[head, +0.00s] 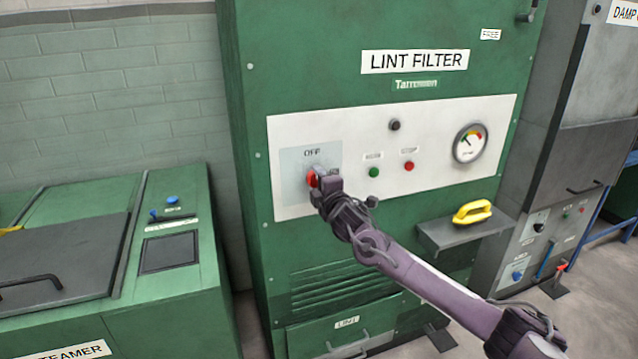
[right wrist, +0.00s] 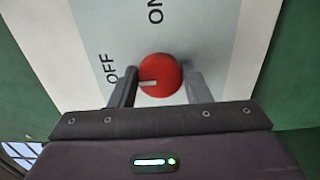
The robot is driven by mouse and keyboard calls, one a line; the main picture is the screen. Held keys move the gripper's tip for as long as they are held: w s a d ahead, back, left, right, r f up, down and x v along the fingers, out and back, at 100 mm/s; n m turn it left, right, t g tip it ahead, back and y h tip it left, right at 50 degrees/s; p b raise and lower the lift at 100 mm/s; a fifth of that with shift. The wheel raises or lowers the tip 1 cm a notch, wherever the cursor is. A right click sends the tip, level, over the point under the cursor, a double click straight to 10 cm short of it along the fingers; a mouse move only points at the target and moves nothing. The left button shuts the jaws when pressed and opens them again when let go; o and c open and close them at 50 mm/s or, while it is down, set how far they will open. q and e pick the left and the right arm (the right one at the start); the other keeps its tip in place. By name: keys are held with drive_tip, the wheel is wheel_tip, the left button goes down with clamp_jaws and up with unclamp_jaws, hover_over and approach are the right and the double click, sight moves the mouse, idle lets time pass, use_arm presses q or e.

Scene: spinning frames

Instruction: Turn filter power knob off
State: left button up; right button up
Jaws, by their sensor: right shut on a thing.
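The red round power knob (head: 312,178) sits on a pale plate on the white panel of the green lint filter machine (head: 400,230). In the head view, OFF is above the knob and ON is to its right, partly covered by my gripper. In the right wrist view, the knob (right wrist: 163,72) is between the two fingers of my right gripper (right wrist: 160,84), which is shut on it. Its pale pointer mark lies on its left side, toward the OFF label (right wrist: 108,68). My right gripper (head: 319,180) hides part of the knob in the head view. My left gripper is out of view.
A green button (head: 374,172), a red button (head: 409,166) and a gauge (head: 470,143) are right of the knob. A green steamer (head: 170,270) stands left and a grey machine (head: 580,130) right.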

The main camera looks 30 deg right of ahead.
drive_tip(key=shift+f, duration=0.1)
drive_tip(key=o, duration=1)
drive_tip(key=shift+s, duration=0.1)
drive_tip(key=shift+b+v, duration=0.7)
drive_tip(key=shift+v, duration=3.1)
